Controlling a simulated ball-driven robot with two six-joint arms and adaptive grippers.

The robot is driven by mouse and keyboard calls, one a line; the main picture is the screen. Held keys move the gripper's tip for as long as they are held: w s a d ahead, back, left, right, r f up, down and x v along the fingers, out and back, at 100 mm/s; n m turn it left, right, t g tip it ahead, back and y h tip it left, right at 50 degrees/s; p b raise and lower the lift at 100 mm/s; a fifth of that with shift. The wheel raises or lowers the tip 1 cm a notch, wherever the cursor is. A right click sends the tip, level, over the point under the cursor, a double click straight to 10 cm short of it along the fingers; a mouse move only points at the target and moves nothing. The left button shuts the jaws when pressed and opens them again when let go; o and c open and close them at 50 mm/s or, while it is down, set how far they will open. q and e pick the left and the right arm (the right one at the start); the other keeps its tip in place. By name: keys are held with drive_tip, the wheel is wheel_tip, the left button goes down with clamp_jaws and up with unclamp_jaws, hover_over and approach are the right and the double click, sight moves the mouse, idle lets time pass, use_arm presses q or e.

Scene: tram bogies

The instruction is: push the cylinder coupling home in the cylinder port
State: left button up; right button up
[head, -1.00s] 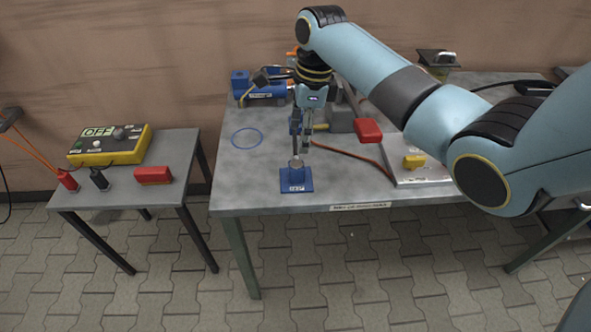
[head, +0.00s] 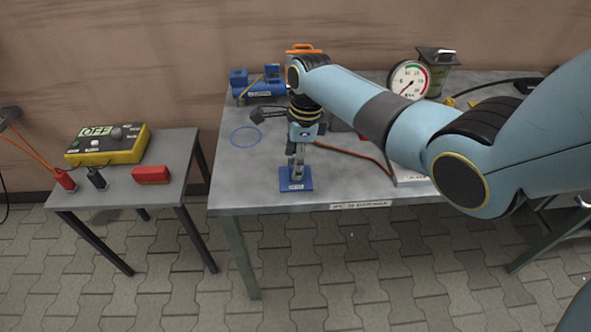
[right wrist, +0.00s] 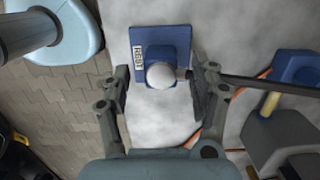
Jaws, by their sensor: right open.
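A silver round-topped part, seemingly the cylinder coupling (right wrist: 161,75), sits in the blue block of the rest stand (head: 296,184). The stand also shows in the right wrist view (right wrist: 141,37), labelled REST. My right gripper (head: 297,171) points down over it. In the right wrist view its fingers (right wrist: 160,84) are open, one on each side of the silver top; contact cannot be told. A grey block (right wrist: 270,143) with a yellow peg (right wrist: 269,104) stands to the right there; I cannot tell whether it is the cylinder port. My left gripper is out of view.
A blue machine (head: 260,88) and a pressure gauge (head: 409,80) stand at the back of the table. A blue ring (head: 246,137) lies left on the tabletop. A side table holds a yellow OFF box (head: 108,146) and a red block (head: 151,174).

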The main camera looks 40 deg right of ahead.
drive_tip(key=shift+w+f, duration=0.1)
drive_tip(key=shift+f, duration=0.85)
drive_tip(key=c, duration=1.2)
drive_tip(key=shift+o, duration=0.2)
drive_tip(key=shift+r, duration=0.1)
wheel_tip(320, 180, up, 10)
drive_tip(key=shift+f+p, duration=0.1)
drive_tip(key=shift+p, duration=0.6)
